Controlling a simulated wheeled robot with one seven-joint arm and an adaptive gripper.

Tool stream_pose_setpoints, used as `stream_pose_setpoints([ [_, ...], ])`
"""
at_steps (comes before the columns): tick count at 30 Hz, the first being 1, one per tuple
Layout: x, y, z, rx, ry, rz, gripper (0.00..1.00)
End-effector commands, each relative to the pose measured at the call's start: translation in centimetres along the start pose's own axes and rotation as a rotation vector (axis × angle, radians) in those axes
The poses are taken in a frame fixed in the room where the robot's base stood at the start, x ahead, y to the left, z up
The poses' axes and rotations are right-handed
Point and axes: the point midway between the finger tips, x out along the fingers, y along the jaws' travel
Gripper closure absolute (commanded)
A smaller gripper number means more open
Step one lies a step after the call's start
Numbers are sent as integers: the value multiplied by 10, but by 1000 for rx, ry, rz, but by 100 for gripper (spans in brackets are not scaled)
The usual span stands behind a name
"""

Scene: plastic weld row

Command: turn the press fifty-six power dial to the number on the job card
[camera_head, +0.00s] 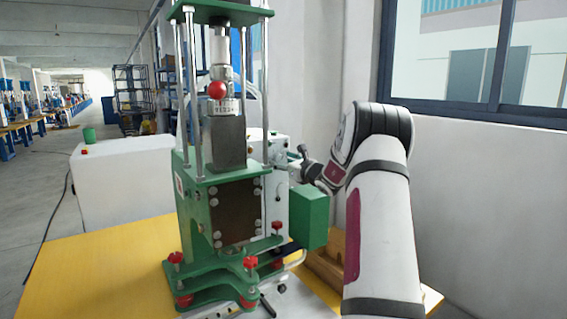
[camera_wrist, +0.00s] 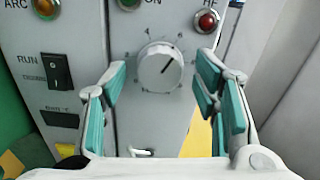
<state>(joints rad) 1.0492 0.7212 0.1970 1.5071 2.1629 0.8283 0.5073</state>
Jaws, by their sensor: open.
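My gripper (camera_wrist: 161,82) is open, with one teal-padded finger on each side of the dial in the picture. I cannot tell whether the fingertips reach its depth; no contact shows. In the head view my arm reaches in from the right toward the white cabinet (camera_head: 282,150) behind the green press (camera_head: 215,262). The dial is hidden there. I cannot make out a job card.
The panel also carries an orange lamp (camera_wrist: 46,8), a red lamp (camera_wrist: 206,20) and a black rocker switch (camera_wrist: 57,71) marked RUN. A green box (camera_head: 309,215) on the press stands close to my arm. The yellow table (camera_head: 95,270) is clear at the left.

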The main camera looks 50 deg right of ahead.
Motion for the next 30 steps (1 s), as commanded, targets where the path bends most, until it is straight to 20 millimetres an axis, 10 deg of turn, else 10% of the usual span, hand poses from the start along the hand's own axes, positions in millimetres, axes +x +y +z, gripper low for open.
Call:
stream_pose_setpoints([
  [8, 0, 0, 0, 0, 0, 0, 92],
  [30, 3, 1, -4, -272, -3, -3, 93],
])
